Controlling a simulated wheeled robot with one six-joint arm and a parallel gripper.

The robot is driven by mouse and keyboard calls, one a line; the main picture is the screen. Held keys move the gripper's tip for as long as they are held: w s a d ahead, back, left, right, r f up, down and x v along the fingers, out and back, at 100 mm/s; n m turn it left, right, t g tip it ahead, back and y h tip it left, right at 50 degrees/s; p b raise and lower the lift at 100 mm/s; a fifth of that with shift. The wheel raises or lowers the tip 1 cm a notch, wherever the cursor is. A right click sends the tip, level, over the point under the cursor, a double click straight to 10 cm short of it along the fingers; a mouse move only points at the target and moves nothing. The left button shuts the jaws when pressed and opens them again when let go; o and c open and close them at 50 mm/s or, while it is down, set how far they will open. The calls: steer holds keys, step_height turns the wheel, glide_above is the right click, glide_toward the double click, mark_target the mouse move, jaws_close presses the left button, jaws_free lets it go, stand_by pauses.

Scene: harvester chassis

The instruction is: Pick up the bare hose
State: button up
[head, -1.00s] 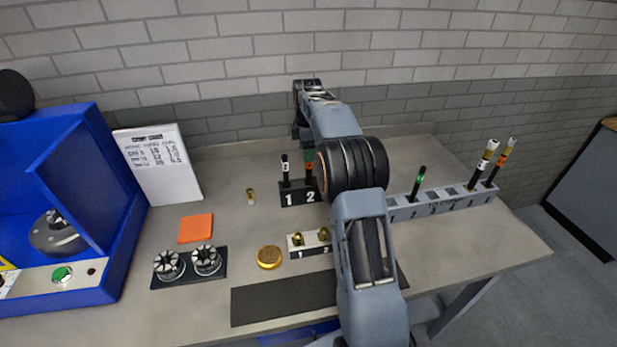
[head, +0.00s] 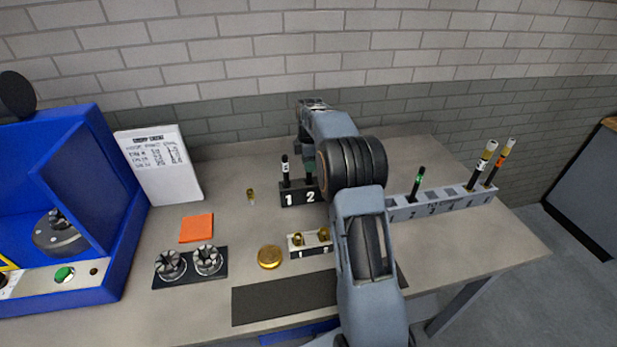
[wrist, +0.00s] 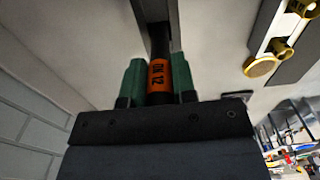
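A black hose with an orange band (wrist: 159,76), its marking looking like "DN 12", is between the green finger pads of my gripper (wrist: 159,82) in the wrist view. Both pads look flush against its sides, so the gripper appears shut on it. In the head view my gripper (head: 309,162) is over slot 2 of the black two-slot holder (head: 300,196), and the pads hide the hose's band. Whether the hose's lower end is still in slot 2 is hidden. Another black hose with a white band (head: 286,169) stands upright in slot 1.
A long grey rack (head: 430,207) at the right holds several banded hoses. A small block with brass fittings (head: 311,242), a brass disc (head: 269,257), an orange square (head: 196,228) and two grey round parts (head: 190,262) lie in front. A blue machine (head: 85,200) stands left.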

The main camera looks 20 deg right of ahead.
jaws_close()
